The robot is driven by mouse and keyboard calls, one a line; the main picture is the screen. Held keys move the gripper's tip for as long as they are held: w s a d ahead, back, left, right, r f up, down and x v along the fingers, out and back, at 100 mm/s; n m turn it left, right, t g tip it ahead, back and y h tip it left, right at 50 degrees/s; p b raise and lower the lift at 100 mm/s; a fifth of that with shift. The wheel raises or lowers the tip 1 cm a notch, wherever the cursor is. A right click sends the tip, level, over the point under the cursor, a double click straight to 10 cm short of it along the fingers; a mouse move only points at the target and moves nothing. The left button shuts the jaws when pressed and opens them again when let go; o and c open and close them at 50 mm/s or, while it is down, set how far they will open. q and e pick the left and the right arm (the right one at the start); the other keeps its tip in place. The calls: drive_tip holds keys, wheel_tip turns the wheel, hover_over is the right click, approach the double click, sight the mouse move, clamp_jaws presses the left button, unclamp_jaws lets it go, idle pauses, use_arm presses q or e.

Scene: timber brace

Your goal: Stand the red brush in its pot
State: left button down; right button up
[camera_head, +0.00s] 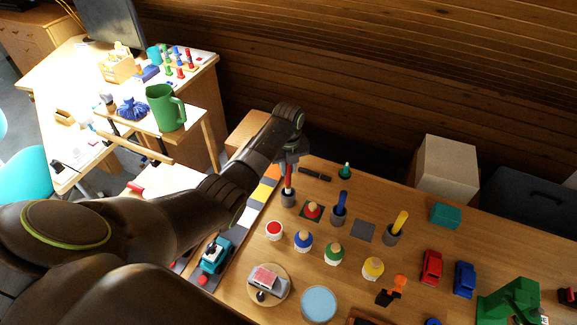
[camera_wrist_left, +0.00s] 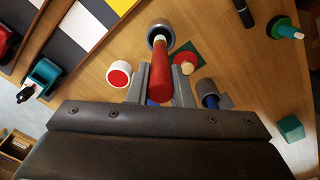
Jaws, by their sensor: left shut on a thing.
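The red brush (camera_head: 288,178) is upright, with its lower end at the mouth of a grey pot (camera_head: 289,199) in the head view. My left gripper (camera_head: 289,160) is shut on the brush's upper part, above the pot. In the left wrist view the red handle (camera_wrist_left: 160,78) stands between the fingers, and its pale lower end lines up with the opening of the pot (camera_wrist_left: 161,33). I cannot tell how deep the end sits inside. My right gripper is not in view.
Similar pots hold a blue brush (camera_head: 341,203) and a yellow brush (camera_head: 399,222). A black marker (camera_head: 315,174) lies behind. A dark square (camera_head: 364,231) lies flat and empty.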

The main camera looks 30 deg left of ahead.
sight(288, 177)
use_arm(q)
drive_tip(key=shift+w+f+b, duration=0.1)
drive_tip(key=shift+f+b, duration=1.4)
drive_tip(key=shift+f, duration=0.9)
drive_tip(key=c, duration=1.2)
unclamp_jaws()
wheel_tip(288, 177, up, 9)
drive_tip(key=p, duration=0.9)
